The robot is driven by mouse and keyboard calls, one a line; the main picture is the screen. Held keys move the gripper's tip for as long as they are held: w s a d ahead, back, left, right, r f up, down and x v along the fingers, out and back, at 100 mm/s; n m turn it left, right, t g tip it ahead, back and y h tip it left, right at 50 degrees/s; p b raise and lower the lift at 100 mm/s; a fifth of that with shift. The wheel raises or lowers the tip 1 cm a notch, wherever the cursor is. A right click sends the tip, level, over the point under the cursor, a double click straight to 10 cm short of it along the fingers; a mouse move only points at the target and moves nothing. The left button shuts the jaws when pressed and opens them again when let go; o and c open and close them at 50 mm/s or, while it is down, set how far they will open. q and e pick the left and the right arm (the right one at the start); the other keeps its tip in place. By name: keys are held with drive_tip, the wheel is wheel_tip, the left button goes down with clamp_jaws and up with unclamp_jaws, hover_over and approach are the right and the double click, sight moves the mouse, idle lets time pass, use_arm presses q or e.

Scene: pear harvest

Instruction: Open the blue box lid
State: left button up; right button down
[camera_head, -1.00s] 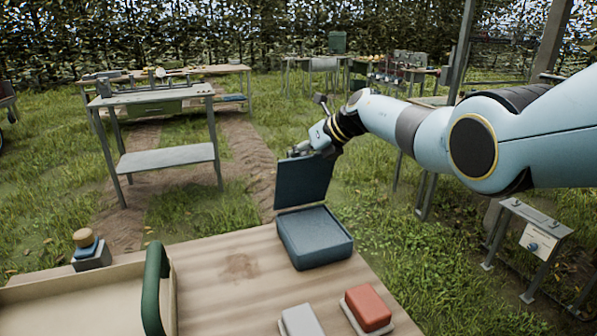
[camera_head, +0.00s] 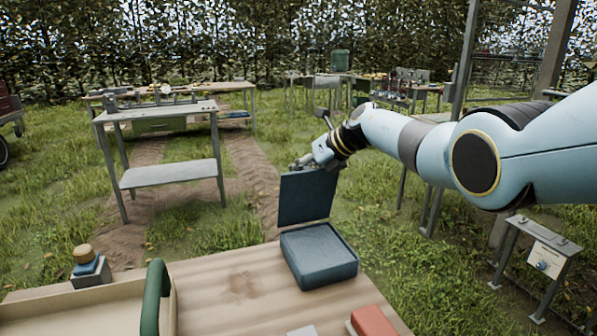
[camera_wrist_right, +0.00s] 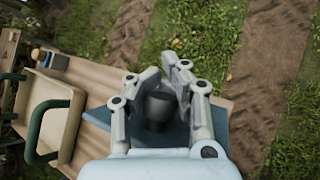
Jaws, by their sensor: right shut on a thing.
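The blue box (camera_head: 318,257) sits at the far right part of the wooden table. Its blue lid (camera_head: 306,196) stands raised, nearly upright, at the box's back edge. My right gripper (camera_head: 303,163) is at the lid's top edge. In the right wrist view my right gripper (camera_wrist_right: 163,88) has its fingers closed around a dark knob-like piece (camera_wrist_right: 158,106), with the blue lid (camera_wrist_right: 178,134) behind it. My left gripper is not in view.
On the wooden table (camera_head: 232,280) are a tray with a green handle (camera_head: 156,297), a red block (camera_head: 372,321) and a grey block (camera_head: 303,331) at the near edge. A blue-and-tan stamp-like object (camera_head: 86,262) stands at left. Grass and a metal table (camera_head: 165,174) lie beyond.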

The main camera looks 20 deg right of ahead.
drive_tip(key=shift+w+d+r, duration=0.3)
drive_tip(key=shift+d+r, duration=0.15)
drive_tip(key=shift+r, duration=0.05)
drive_tip(key=c, duration=1.2)
unclamp_jaws()
drive_tip(key=shift+s+d+f, duration=0.2)
drive_tip(key=shift+s+d, duration=0.1)
drive_tip(key=shift+d, duration=0.1)
drive_tip(key=shift+o, duration=0.9)
drive_tip(key=shift+a, duration=0.15)
drive_tip(key=shift+o, duration=0.2)
drive_tip(key=shift+a+f, duration=0.1)
drive_tip(key=shift+a, duration=0.15)
drive_tip(key=v, duration=1.2)
